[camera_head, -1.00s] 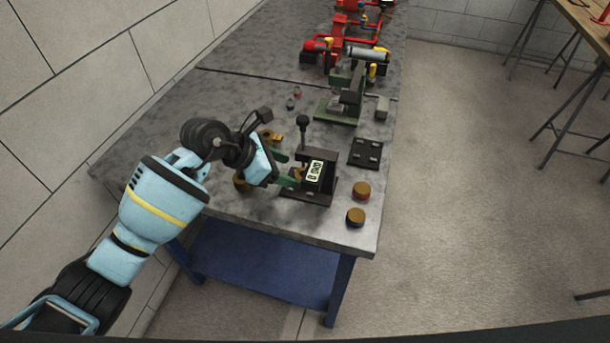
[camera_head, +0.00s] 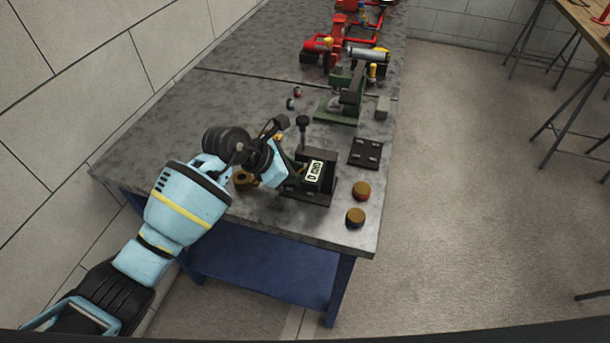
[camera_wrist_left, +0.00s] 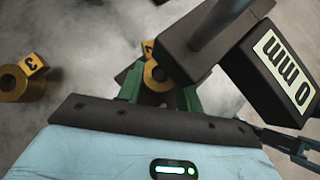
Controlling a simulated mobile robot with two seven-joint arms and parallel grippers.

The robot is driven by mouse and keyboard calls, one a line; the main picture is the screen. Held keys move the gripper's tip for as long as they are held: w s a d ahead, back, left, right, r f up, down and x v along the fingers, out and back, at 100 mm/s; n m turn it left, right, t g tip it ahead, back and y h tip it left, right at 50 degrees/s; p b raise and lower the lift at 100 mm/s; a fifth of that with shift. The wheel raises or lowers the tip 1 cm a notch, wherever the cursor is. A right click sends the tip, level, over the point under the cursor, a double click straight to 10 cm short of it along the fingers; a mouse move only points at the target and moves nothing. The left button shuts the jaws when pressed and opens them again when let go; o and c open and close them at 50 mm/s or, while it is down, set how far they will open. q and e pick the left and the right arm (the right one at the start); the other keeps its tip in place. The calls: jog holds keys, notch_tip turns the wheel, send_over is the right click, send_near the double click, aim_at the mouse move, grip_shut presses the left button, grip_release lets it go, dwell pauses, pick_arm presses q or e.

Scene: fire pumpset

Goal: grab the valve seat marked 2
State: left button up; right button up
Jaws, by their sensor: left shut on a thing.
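My left gripper (camera_head: 288,172) is at the left side of a black measuring stand (camera_head: 310,196), with its green fingers low beside it. In the left wrist view the fingers (camera_wrist_left: 160,93) are shut on a brass ring-shaped valve seat (camera_wrist_left: 155,73) with a yellow tag, whose mark is partly hidden and hard to read. The seat sits close under the stand's dark block and post. The display box (camera_wrist_left: 278,62) reads 0 mm. Another brass valve seat (camera_wrist_left: 10,84), tagged 3, lies apart to the left. My right gripper is not in view.
Two brass-topped round pieces (camera_head: 361,190) (camera_head: 355,217) stand near the table's right edge. A dark plate (camera_head: 365,153) lies behind them. A green stand (camera_head: 342,103) and red pump parts (camera_head: 345,40) are farther back. The tabletop (camera_head: 150,150) at the left is clear.

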pick_arm(q)
jog(key=shift+r, duration=0.1)
grip_shut()
jog(key=shift+r, duration=0.1)
jog(key=shift+w+r, duration=0.1)
jog(key=shift+r, duration=0.5)
jog(key=s+a, duration=0.2)
jog(key=s, duration=0.6)
jog(key=s+a, duration=0.3)
jog(key=s, duration=0.6)
jog(key=shift+s+a, duration=0.15)
jog(key=shift+a, duration=0.15)
jog(key=shift+d+r, duration=0.1)
